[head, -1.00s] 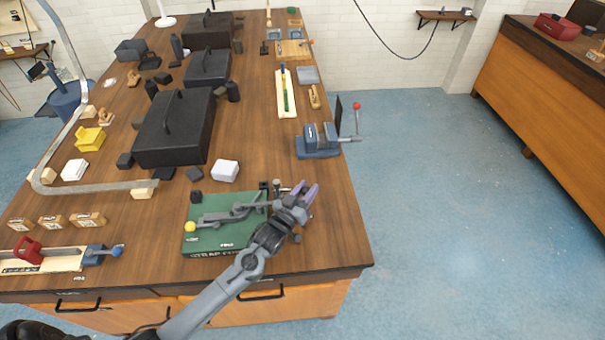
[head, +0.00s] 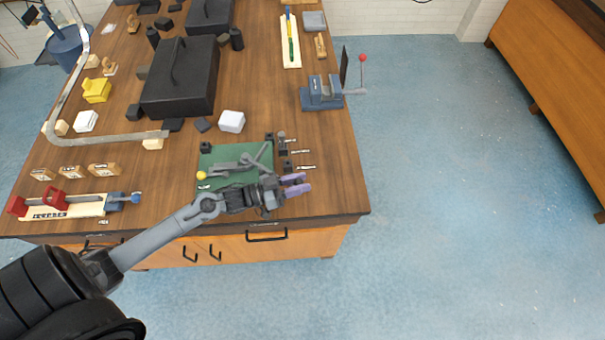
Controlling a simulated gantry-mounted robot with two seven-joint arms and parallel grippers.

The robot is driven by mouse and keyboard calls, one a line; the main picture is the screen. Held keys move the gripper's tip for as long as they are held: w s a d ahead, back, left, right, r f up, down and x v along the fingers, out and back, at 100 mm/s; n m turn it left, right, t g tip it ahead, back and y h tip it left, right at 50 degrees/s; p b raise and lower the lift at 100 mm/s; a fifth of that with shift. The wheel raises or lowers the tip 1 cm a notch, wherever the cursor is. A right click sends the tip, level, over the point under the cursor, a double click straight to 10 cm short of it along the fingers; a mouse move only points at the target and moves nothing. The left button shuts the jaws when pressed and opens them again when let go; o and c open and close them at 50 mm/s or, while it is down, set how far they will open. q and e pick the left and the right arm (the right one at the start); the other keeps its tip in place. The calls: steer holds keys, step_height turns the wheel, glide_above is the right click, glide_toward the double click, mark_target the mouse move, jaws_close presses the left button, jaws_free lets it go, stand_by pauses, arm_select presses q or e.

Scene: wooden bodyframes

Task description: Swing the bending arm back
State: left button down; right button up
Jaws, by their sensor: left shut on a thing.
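The bender is a grey metal tool on a green board (head: 212,157) near the table's front edge. A yellow ball (head: 201,175) is at its left end. Its grey linkage (head: 230,167) runs right across the board, and a grey bar (head: 264,152) slants up to the back right. My left gripper (head: 297,184), with purple fingertips pointing right, is at the board's front right corner. It is shut on what seems to be the bending arm, but the gripper hides the held part. My right gripper is not in view.
Several small pins (head: 302,152) lie right of the board. A blue vise (head: 322,93) stands at the right table edge. A white box (head: 231,121) and black toolbox (head: 180,85) are behind. A red-and-blue clamp (head: 70,201) lies left. The floor to the right is clear.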

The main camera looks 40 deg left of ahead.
arm_select(q)
steer(key=shift+s+d+r+h, duration=0.1)
steer(key=shift+s+r+h, duration=0.05)
steer(key=shift+h, duration=0.15)
steer(key=c, duration=1.1)
jaws_free()
steer(key=shift+o, duration=1.4)
steer(key=shift+s, duration=0.15)
steer(key=v, duration=1.1)
steer(key=shift+b, duration=0.35)
